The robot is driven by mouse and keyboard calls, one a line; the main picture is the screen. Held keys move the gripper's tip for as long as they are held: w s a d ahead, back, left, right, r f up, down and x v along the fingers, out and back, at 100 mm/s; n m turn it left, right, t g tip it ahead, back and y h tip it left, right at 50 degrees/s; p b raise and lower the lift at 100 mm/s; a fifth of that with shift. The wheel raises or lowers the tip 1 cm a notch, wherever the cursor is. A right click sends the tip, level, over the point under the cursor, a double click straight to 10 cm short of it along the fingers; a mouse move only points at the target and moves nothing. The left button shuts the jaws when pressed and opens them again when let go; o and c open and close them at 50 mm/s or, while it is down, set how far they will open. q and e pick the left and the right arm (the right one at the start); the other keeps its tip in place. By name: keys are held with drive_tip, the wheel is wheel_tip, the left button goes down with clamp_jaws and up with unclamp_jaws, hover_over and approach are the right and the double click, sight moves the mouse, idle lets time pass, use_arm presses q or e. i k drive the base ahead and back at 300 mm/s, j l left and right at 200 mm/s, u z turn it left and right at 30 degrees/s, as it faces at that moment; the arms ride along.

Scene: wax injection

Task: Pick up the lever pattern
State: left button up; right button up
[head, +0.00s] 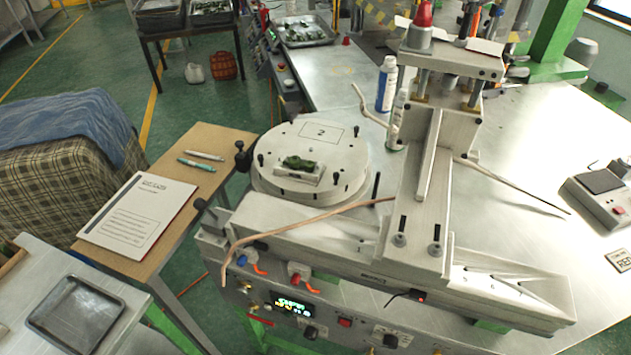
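A small dark green piece (298,163), which looks like the lever pattern, lies on a small pale block (306,178). The block sits on top of a round, light-grey mould plate (338,148) marked "2", left of the machine's column. The piece's exact shape is too small to tell. Neither of my grippers is in the head view, and nothing touches the green piece.
The injection machine's column (430,180) rises right of the plate. Black knobs stand around the plate, and a copper-coloured tube (310,218) crosses in front. An empty grey tray (75,312) lies at lower left.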

sight(294, 163)
drive_tip(key=k+l+z, duration=0.45)
drive_tip(key=k+l, duration=0.6)
